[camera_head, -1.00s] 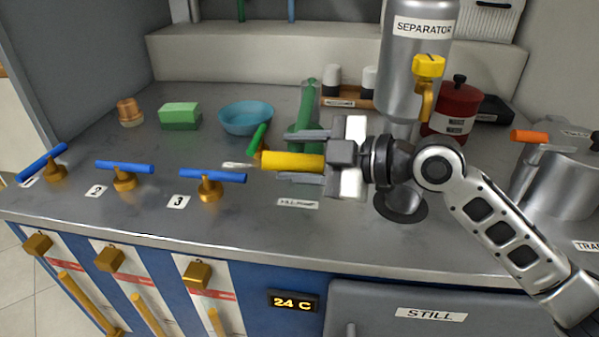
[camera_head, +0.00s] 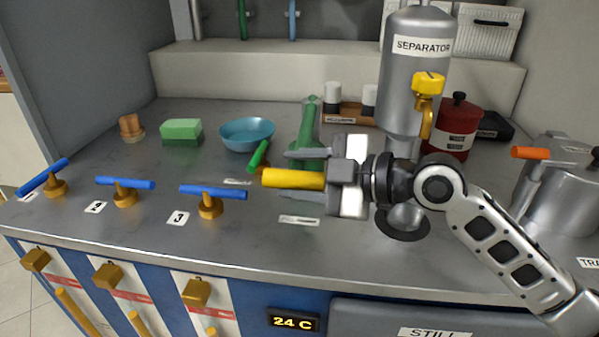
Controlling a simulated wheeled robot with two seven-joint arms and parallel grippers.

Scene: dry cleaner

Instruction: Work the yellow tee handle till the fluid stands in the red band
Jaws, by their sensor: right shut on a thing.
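The yellow tee handle (camera_head: 292,179) is a thick bar lying level above the counter. My right gripper (camera_head: 315,178) comes from the right and is shut on its right part; the left end sticks out free. The handle's stem and base are hidden. On the cabinet front, several white strips (camera_head: 208,288) carry a red band (camera_head: 208,312) each, with a brass-coloured rod below. I cannot make out a fluid level. My left gripper is not in view.
Blue tee handles (camera_head: 213,192) stand at the left. A green-handled valve (camera_head: 259,154), a blue bowl (camera_head: 247,134) and a green flask (camera_head: 308,132) stand behind the gripper. The separator (camera_head: 415,70) is close behind my wrist. Bare counter (camera_head: 240,245) lies in front.

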